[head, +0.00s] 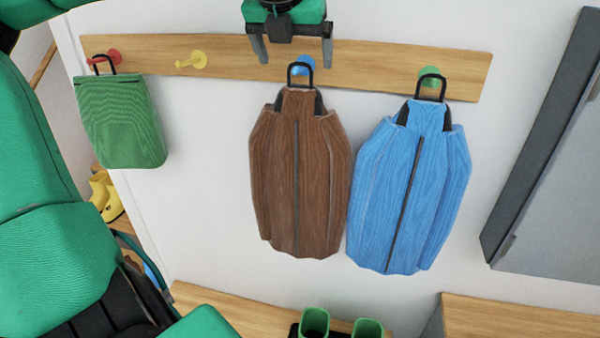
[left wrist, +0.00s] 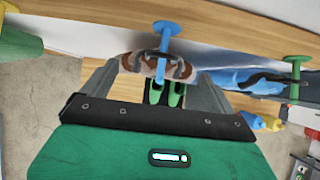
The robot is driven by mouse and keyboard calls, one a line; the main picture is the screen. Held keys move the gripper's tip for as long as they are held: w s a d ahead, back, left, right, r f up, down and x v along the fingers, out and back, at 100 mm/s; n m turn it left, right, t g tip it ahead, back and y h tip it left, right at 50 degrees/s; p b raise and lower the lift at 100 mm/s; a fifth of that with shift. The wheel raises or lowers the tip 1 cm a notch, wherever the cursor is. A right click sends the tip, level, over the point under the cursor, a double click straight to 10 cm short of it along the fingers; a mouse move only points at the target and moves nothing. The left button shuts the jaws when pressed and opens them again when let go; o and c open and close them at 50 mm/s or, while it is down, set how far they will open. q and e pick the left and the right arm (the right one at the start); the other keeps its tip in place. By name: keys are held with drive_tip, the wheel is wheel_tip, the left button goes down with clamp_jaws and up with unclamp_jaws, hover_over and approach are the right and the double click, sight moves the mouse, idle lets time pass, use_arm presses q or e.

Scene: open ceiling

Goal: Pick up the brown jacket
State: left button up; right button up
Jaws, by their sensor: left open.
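The brown jacket (head: 322,190) hangs by its black loop from the blue peg (head: 303,68) on the wooden wall rail. My left gripper (head: 292,50) is open and empty, its fingers pointing down just above the loop and the blue peg. In the left wrist view the top of the brown jacket (left wrist: 128,68), with its black loop, shows between or just beyond the open fingers (left wrist: 158,76). I cannot tell the exact gap. My right gripper is not in view.
A blue jacket (head: 412,195) hangs close on the right from a green peg (head: 430,73). A green bag (head: 122,122) hangs left on a red peg. The yellow peg (head: 192,61) is bare. Green boots (head: 315,322) stand below. A grey panel (head: 555,180) is at right.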

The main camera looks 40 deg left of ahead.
sight(299, 70)
use_arm(q)
drive_tip(key=shift+w+a+f, duration=0.15)
drive_tip(key=shift+w+f, duration=0.1)
drive_tip(key=shift+f, duration=0.05)
drive_tip(key=shift+w+a+f+p, duration=0.1)
drive_tip(key=shift+w+f+p, duration=0.4)
drive_tip(key=shift+p, duration=0.5)
drive_tip(key=p+x, duration=0.1)
drive_tip(key=x, duration=0.2)
drive_tip(key=shift+w+a, duration=0.15)
drive_tip(key=shift+a, duration=0.05)
drive_tip(key=shift+w+f, duration=0.1)
drive_tip(key=shift+f, duration=0.15)
drive_tip(key=c, duration=1.8)
drive_tip(key=shift+c, duration=0.4)
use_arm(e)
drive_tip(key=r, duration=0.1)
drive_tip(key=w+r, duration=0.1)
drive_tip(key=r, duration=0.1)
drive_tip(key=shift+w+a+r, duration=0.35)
